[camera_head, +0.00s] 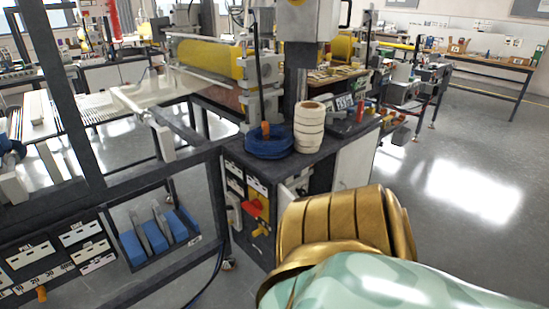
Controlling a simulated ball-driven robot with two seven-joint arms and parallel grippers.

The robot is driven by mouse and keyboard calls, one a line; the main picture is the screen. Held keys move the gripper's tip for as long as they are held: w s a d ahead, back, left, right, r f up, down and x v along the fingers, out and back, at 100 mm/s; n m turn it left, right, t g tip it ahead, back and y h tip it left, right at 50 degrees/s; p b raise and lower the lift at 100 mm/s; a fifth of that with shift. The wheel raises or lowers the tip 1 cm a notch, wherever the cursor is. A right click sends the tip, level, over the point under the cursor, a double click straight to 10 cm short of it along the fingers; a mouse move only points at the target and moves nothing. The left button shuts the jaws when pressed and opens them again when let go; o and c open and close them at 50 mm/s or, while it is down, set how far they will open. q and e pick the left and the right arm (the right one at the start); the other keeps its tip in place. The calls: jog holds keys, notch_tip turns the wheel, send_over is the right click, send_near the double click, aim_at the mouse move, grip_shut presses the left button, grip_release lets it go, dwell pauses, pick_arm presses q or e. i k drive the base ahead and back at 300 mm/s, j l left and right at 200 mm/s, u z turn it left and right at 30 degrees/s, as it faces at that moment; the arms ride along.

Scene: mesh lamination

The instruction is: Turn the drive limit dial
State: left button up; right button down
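No part is clearly labelled as the drive limit dial. A small orange knob (41,294) sits under a scale of numbers on the dark panel at the lower left; the bottom edge is close below it. A red switch handle (253,208) on a yellow plate and a yellow knob (260,230) below it are on the front of the dark cabinet at the centre. I cannot tell which of these is the dial. Neither gripper's fingertips show. A gold and pale green body at the lower right looks like part of my arm.
On the cabinet top (340,147) are a coiled blue hose (270,144) and a stack of cream rolls (309,127). Blue blocks (160,237) sit in the frame at the left. A yellow roller (210,58) stands behind. Open floor (470,190) lies at the right.

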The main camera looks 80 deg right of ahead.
aim_at(301, 192)
jog(key=k+l+u, duration=0.1)
jog(key=k+l, duration=0.2)
jog(key=l, duration=0.3)
jog(key=k+l+u, duration=0.1)
jog(key=k+l, duration=0.25)
jog(key=l, duration=0.2)
jog(key=k+l+u, duration=0.1)
jog(key=k+l, duration=0.25)
jog(key=l, duration=0.15)
jog(key=k+l+u, duration=0.1)
jog(key=k+l, duration=0.6)
jog(key=l, duration=0.15)
jog(key=k+l, duration=0.3)
jog(key=l, duration=0.15)
jog(key=k+l, duration=0.65)
jog(key=l, duration=0.2)
